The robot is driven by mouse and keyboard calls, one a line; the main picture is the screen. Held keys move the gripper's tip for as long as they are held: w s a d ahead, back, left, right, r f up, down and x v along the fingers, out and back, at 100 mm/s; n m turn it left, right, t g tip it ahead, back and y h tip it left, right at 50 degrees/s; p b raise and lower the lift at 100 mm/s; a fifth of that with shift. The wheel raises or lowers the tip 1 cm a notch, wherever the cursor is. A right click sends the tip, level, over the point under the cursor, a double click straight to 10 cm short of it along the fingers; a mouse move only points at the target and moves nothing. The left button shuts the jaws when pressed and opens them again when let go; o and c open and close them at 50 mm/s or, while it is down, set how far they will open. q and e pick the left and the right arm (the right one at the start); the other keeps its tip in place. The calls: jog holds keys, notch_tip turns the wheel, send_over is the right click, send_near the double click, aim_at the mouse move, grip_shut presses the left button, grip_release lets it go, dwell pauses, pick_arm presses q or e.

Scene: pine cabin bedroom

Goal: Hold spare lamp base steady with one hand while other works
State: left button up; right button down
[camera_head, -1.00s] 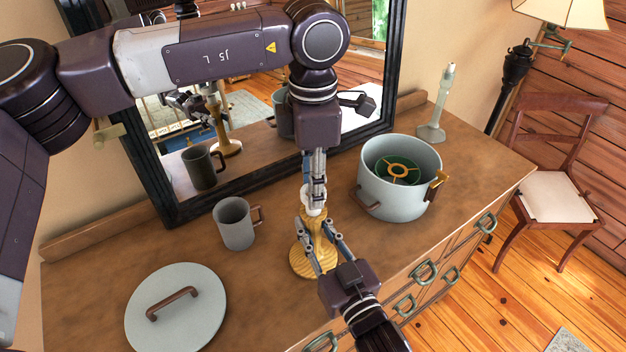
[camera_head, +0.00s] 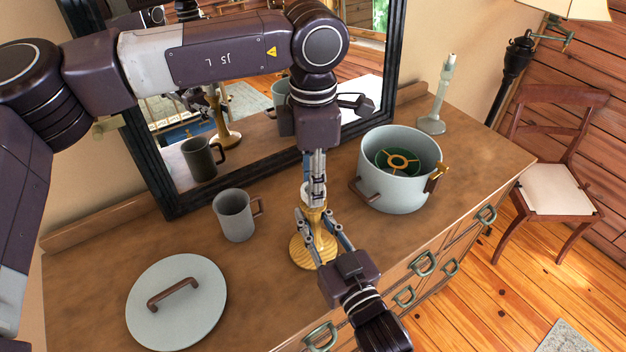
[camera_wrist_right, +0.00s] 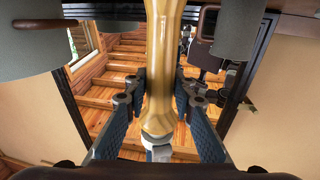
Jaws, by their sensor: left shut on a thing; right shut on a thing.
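The spare lamp base (camera_head: 302,252) is turned yellow wood with a round foot, standing upright on the dresser top. My right gripper (camera_head: 318,232) reaches in from the front and is shut on its stem. In the right wrist view the stem (camera_wrist_right: 160,60) runs between the fingers (camera_wrist_right: 158,92). My left gripper (camera_head: 314,182) points straight down from above, shut on a small white piece (camera_head: 312,197) at the top of the lamp base. A white part (camera_wrist_right: 158,150) also shows at that end in the wrist view. The fingers partly hide where it meets the wood.
A grey pot (camera_head: 397,190) with a green-and-gold thing inside stands to the right. A grey mug (camera_head: 233,217) and a lid (camera_head: 190,325) are to the left. A pale lamp-like stand (camera_head: 436,112) is at the back. A mirror (camera_head: 165,190) stands behind. The dresser's front edge is close.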

pick_arm(q)
jog(key=shift+f, duration=0.55)
jog(key=m, duration=0.4)
jog(key=shift+m, duration=0.3)
jog(key=m, duration=1.6)
jog(key=shift+w, duration=0.1)
jog(key=m, duration=0.5)
jog(key=shift+m, duration=0.4)
jog(key=m, duration=0.4)
